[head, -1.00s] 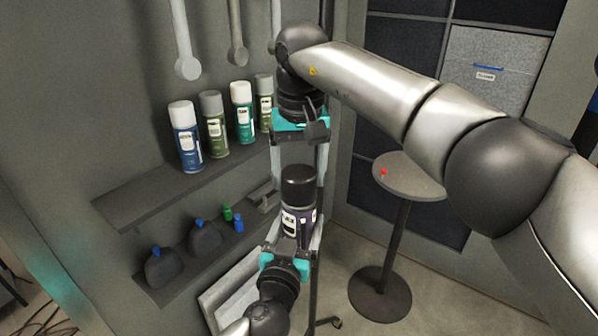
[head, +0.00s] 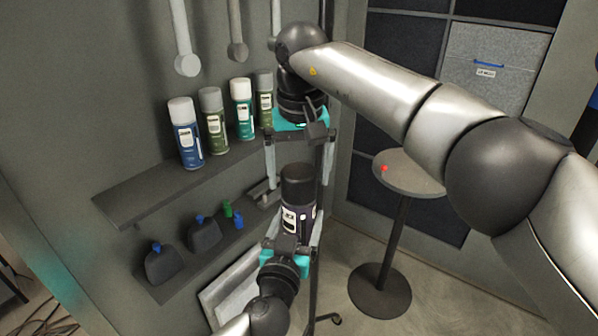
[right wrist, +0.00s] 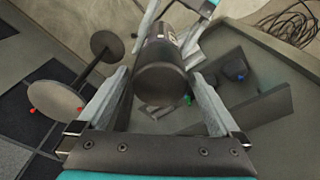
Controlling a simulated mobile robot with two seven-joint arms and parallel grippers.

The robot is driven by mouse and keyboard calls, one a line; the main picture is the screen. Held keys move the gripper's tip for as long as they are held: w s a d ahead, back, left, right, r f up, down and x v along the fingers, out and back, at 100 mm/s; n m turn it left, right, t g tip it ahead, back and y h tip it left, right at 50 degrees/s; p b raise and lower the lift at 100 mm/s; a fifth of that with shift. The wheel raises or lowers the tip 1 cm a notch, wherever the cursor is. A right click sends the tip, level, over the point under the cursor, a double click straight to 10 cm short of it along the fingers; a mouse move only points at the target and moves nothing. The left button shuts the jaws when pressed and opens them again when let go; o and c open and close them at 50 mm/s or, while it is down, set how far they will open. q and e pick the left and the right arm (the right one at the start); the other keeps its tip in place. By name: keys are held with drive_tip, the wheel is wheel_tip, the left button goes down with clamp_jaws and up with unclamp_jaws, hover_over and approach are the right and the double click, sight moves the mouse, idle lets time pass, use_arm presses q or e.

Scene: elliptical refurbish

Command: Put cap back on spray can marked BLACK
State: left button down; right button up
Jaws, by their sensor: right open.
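A dark spray can (head: 296,219) stands nearly upright in my left gripper (head: 294,226), whose fingers are on both sides of its body. Its label is too small to read surely. A black cap (head: 298,184) sits on top of the can; I cannot tell whether it is fully seated. The cap also shows in the right wrist view (right wrist: 161,84), end-on between the fingers. My right gripper (head: 299,166) points down above the can. Its fingers are open, spread to either side of the cap with gaps. It also shows in the right wrist view (right wrist: 163,88).
Several spray cans, including a blue one (head: 185,135), stand on the upper shelf (head: 135,203) at left. Dark bottles (head: 204,234) and small green and blue bottles stand on the lower shelf. A round table (head: 412,178) holds a small red object (head: 385,168).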

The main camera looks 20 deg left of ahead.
drive_tip(key=shift+r, duration=0.15)
drive_tip(key=shift+s+d+r, duration=0.1)
drive_tip(key=shift+s+r, duration=0.1)
drive_tip(key=shift+r, duration=1.5)
drive_tip(key=shift+s+d+r, duration=0.1)
drive_tip(key=shift+s+r, duration=0.05)
drive_tip(key=shift+r, duration=1.5)
